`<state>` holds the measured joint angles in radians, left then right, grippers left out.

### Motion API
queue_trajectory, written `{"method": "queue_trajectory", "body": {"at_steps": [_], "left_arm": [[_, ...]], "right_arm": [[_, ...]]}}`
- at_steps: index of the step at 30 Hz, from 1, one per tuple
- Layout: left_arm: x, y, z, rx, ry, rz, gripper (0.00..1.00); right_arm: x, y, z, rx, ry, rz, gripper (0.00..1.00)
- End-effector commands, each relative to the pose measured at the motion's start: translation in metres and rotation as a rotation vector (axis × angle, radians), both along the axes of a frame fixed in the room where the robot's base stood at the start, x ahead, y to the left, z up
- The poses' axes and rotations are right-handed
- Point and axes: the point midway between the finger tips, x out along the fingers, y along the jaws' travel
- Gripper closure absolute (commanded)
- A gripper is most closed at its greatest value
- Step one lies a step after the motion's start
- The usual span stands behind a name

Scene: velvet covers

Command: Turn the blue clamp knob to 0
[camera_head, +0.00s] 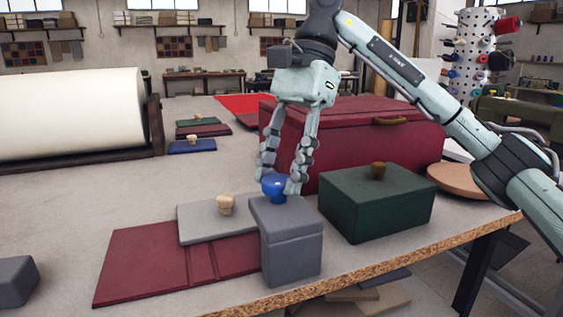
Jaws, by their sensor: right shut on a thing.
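The fingers cover parts of the knob, and any scale or 0 mark is too small or hidden to read. My left gripper is not in view.
A dark green box (375,208) with a brown knob stands to the right, and a large red chest (360,138) behind. A grey pad (195,226) with a tan knob and a dark red folder (140,262) lie left. A white roll (70,115) fills the back left.

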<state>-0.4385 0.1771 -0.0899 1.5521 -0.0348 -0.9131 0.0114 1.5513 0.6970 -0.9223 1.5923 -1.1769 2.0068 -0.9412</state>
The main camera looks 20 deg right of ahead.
Motion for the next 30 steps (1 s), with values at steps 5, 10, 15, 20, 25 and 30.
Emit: {"method": "queue_trajectory", "body": {"at_steps": [5, 10, 15, 20, 25, 30], "left_arm": [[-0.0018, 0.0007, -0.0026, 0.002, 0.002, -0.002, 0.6], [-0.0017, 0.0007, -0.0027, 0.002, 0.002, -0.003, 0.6], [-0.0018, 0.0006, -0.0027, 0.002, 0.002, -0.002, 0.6], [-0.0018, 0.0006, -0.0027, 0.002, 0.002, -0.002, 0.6], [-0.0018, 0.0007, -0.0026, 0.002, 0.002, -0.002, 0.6], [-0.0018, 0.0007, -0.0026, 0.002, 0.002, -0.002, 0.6]], "right_arm": [[0.0014, 0.0001, 0.0015, -0.001, -0.003, 0.139, 0.88], [0.0019, 0.0007, 0.0009, -0.001, -0.003, 0.246, 0.88], [0.002, 0.0012, 0.0008, -0.001, -0.003, 0.318, 0.88], [0.0021, 0.0013, 0.0008, 0.0, -0.003, 0.354, 0.88], [0.002, 0.0013, 0.0003, 0.0, -0.002, 0.37, 0.88], [0.0019, 0.0014, 0.0003, 0.001, -0.003, 0.371, 0.88]]}}
